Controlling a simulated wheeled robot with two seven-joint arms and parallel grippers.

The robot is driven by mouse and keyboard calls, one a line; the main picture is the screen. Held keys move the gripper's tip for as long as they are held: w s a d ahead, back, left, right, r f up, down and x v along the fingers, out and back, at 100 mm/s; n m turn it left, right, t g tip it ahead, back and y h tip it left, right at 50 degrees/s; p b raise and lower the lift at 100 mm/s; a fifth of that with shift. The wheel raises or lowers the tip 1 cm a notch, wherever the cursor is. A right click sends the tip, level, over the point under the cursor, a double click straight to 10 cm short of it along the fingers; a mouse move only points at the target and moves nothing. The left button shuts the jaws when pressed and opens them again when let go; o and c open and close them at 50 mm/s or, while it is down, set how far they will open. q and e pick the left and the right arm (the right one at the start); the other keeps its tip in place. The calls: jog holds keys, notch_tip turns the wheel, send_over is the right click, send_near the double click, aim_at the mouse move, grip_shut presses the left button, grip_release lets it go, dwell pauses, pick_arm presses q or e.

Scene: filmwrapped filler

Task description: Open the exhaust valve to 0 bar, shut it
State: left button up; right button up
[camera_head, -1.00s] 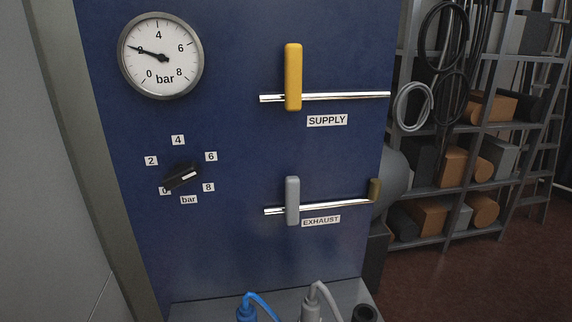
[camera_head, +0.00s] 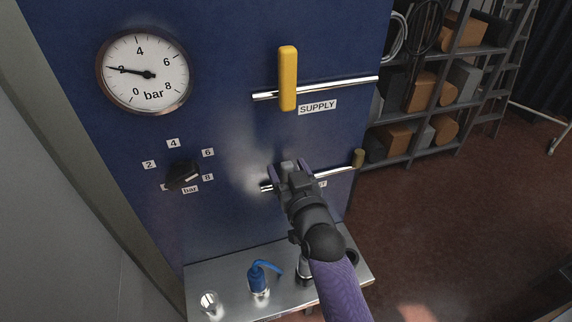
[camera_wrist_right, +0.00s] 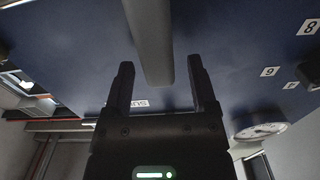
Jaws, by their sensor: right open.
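The grey exhaust handle (camera_head: 287,166) stands upright across its horizontal pipe (camera_head: 335,173), mostly hidden by my right gripper (camera_head: 290,170). That gripper is open, with a finger on each side of the handle. In the right wrist view, the grey handle (camera_wrist_right: 152,45) comes down from the top, its end between the open fingers (camera_wrist_right: 160,80), with gaps at both sides. The gauge (camera_head: 146,72) needle points left, at about 2 bar. The EXHAUST label (camera_head: 323,184) is mostly covered. My left gripper is out of view.
The yellow supply handle (camera_head: 287,78) stands upright above, over the SUPPLY label (camera_head: 317,107). A black knob (camera_head: 182,176) with a bar scale is at left. Below, a metal shelf (camera_head: 230,268) holds a blue plug (camera_head: 258,280). Storage shelves (camera_head: 410,157) stand at right.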

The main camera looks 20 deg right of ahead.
jog(key=shift+w, duration=0.5)
grip_shut()
dwell(1.1)
